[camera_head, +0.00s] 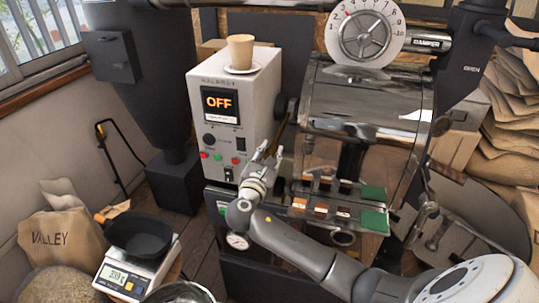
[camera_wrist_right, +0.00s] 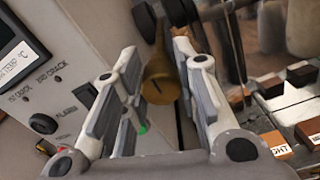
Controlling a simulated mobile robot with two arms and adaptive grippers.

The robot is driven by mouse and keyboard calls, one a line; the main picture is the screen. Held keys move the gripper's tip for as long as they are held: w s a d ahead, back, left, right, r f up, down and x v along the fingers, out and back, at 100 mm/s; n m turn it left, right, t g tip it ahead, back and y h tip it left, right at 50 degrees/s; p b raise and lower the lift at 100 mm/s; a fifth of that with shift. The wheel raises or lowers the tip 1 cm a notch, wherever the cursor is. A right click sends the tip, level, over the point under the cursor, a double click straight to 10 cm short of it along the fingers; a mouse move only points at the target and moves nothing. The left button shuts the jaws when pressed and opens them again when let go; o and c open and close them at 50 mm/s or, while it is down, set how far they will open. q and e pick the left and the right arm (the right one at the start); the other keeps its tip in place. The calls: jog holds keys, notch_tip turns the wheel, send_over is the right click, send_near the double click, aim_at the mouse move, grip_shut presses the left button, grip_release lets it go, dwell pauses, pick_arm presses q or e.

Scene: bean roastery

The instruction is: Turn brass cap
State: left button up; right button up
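The brass cap (camera_wrist_right: 160,82) is a dull gold round piece with a dark slot in its end, in the right wrist view. It lies between the two fingers of my right gripper (camera_wrist_right: 155,52), which are spread with a gap on its left. The right finger looks close to the cap; I cannot tell if it touches. In the head view my right gripper (camera_head: 267,152) is beside the control box, in front of the glossy roaster drum, and a thin brass-coloured part (camera_head: 270,139) shows near its fingertips. My left gripper is not in view.
The control box (camera_head: 220,110) reads OFF and carries a paper cup (camera_head: 240,50) on a saucer. The roaster drum (camera_head: 366,110) is right of the gripper, with labelled sample blocks (camera_head: 330,207) below it. A scale (camera_head: 135,272) with a black pan stands lower left.

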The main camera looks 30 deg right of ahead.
jog(key=shift+c, duration=1.2)
jog(key=shift+f+m, duration=0.1)
jog(key=shift+m, duration=0.2)
jog(key=m+b, duration=0.1)
jog(key=m, duration=0.1)
jog(key=shift+f+m+b, duration=0.1)
jog(key=shift+m+b, duration=0.2)
jog(key=shift+m, duration=0.1)
jog(key=m+b, duration=0.3)
jog(key=m, duration=0.2)
jog(key=shift+f+m, duration=0.1)
jog(key=shift+m, duration=0.2)
jog(key=m+b, duration=0.3)
jog(key=m, duration=0.1)
jog(key=shift+f+b, duration=0.1)
jog(key=shift+b, duration=0.3)
jog(key=shift+m+b, duration=1.75)
jog(key=shift+m, duration=0.65)
